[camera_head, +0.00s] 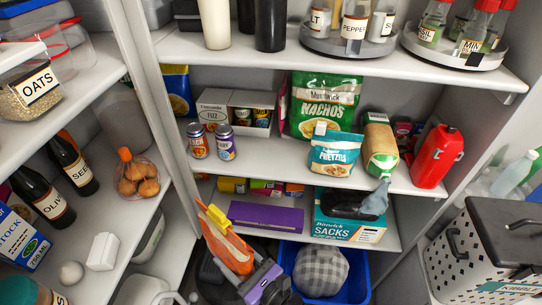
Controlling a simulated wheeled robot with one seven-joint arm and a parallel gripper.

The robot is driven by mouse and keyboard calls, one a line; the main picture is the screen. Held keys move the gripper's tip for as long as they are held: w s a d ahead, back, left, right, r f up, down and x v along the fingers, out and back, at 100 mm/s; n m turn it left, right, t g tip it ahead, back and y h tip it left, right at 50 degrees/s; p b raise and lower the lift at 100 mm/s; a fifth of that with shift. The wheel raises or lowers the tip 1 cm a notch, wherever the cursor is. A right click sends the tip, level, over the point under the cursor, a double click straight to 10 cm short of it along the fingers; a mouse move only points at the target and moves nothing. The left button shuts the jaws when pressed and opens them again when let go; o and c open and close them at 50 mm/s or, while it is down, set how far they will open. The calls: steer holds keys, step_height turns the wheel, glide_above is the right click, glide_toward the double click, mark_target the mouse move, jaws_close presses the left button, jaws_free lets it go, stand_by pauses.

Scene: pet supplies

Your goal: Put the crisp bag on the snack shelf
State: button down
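The snack shelf (270,165) is the middle white shelf at the back. On it stand a green nachos bag (323,107), a teal and white pretzels bag (335,154) in front of it, and a blue and yellow bag (177,88) at the left end, partly hidden by the upright. No label reading crisps can be made out, so I cannot tell which bag is the crisp bag.
Two cans (198,140), a carton, a loaf (380,145) and a red jug (437,157) share the shelf, with bare room along its front. A kibble container (480,255) stands right.

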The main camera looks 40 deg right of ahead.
mark_target(226, 237)
steer(key=d+r+m+g+h+p, duration=0.1)
steer(key=d+r+m+h, duration=0.2)
steer(key=d+r+h, duration=0.45)
steer(key=d+r+m+g+h+p, duration=0.1)
steer(key=d+r+m+h+p, duration=0.25)
steer(key=r, duration=0.75)
steer(key=w+d+f+p, duration=0.1)
steer(key=w+d, duration=0.5)
steer(key=d, duration=0.3)
steer(key=w+d+p, duration=0.1)
steer(key=w+d, duration=0.6)
steer(key=d, duration=0.1)
steer(key=shift+y, duration=0.4)
steer(key=f+b, duration=0.1)
steer(key=f, duration=0.1)
steer(key=f+b, duration=0.3)
steer(key=f, duration=0.1)
steer(key=shift+s+b, duration=0.25)
steer(key=shift+b, duration=0.15)
steer(key=shift+w+d+f, duration=0.1)
steer(key=shift+d+f, duration=0.1)
steer(key=shift+f, duration=0.05)
